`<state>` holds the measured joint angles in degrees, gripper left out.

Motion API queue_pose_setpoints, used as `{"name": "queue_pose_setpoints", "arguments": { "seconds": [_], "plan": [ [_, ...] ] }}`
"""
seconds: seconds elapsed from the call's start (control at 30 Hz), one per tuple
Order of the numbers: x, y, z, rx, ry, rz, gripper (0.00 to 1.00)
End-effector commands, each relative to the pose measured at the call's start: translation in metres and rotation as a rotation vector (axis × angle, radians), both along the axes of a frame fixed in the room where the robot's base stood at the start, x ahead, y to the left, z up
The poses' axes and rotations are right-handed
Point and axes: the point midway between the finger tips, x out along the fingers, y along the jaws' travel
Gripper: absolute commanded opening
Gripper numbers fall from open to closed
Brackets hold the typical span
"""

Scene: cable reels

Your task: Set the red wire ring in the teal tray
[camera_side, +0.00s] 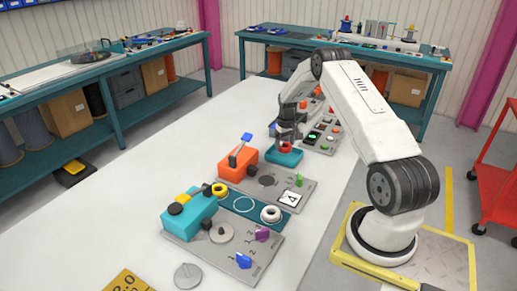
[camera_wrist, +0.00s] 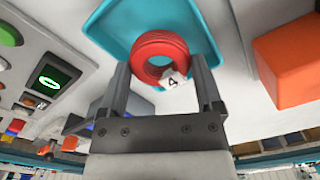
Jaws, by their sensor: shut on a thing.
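The red wire ring (camera_wrist: 160,46) is between the two fingers of my gripper (camera_wrist: 163,85) in the wrist view, and the gripper is shut on it. The teal tray (camera_wrist: 110,28) lies directly behind the ring there. In the side view, the red ring (camera_side: 284,148) shows just under my gripper (camera_side: 285,140), within the outline of the teal tray (camera_side: 285,158). I cannot tell whether the ring touches the tray floor. A small white piece marked 4 (camera_wrist: 173,80) overlaps the ring's lower edge in the wrist view.
An orange block (camera_side: 237,168) stands nearer the camera than the tray. A grey panel with buttons (camera_side: 322,138) is beside the tray. The left of the white table is clear.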

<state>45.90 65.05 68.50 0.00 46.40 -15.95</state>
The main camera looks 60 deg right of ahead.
Motion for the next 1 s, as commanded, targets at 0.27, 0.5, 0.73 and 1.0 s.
{"name": "queue_pose_setpoints", "arguments": {
  "seconds": [0.27,0.5,0.73,1.0],
  "plan": [
    [0.000,0.000,0.000,0.000,0.000,0.000,0.15],
    [0.000,0.000,-0.006,0.000,0.000,0.000,0.15],
    [0.000,0.000,-0.014,0.000,0.001,0.000,0.15],
    [0.000,0.000,-0.024,0.000,0.000,0.000,0.15]
  ]
}}
